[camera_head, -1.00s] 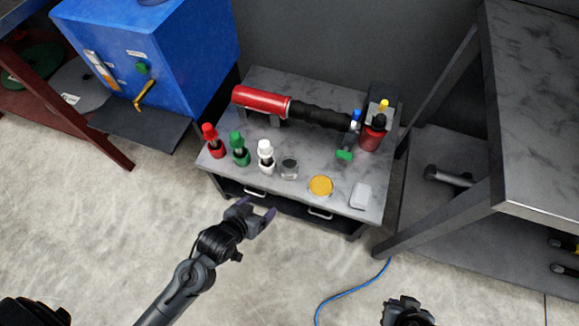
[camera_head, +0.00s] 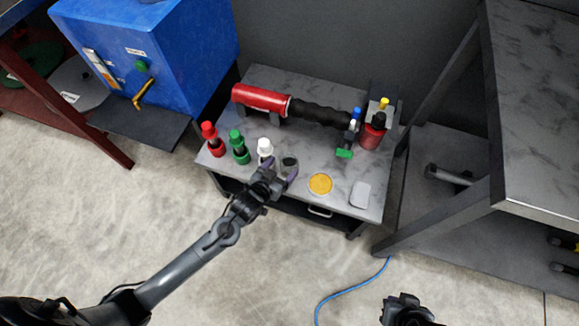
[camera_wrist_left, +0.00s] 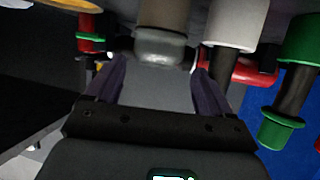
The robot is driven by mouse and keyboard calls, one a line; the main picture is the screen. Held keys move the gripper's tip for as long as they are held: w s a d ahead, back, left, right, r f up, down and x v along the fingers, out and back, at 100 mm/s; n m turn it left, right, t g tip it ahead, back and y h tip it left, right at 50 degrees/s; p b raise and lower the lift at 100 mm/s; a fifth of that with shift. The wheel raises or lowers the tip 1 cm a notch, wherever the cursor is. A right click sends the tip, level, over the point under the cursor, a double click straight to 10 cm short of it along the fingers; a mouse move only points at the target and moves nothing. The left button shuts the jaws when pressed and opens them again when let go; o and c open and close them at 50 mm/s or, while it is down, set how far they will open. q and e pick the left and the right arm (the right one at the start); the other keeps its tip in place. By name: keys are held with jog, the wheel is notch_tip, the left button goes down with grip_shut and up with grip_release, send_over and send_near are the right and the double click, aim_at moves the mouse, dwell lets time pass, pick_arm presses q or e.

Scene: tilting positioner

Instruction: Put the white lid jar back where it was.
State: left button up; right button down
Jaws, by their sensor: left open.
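The white-topped jar (camera_head: 265,147) stands upright on the grey marbled bench top, in a row with a red-topped one (camera_head: 209,132) and a green-topped one (camera_head: 237,140). Its lower part is partly hidden by my left gripper (camera_head: 281,174). In the left wrist view the white jar (camera_wrist_left: 236,24) shows beyond the finger on the right. My left gripper (camera_wrist_left: 157,85) is open and empty at the bench's front edge.
A yellow disc (camera_head: 320,184) and a pale block (camera_head: 361,194) lie right of the jars. A red and black cylinder (camera_head: 262,98) lies behind them. A red bottle (camera_head: 371,134) stands at the back right. A blue cabinet (camera_head: 165,55) is left, a table (camera_head: 535,100) right.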

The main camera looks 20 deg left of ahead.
aim_at(288, 162)
pick_arm(q)
jog(key=shift+w+d+f+b, duration=0.1)
jog(key=shift+w+f+b, duration=0.25)
jog(key=shift+w+b, duration=0.2)
jog(key=b+x, duration=0.2)
jog(key=shift+w+d, duration=0.2)
jog(key=shift+w, duration=0.2)
jog(key=shift+w+f+b, duration=0.15)
jog(key=shift+w+b, duration=0.35)
jog(key=shift+w, duration=0.1)
jog(key=shift+s, duration=0.1)
jog(key=c, duration=0.9)
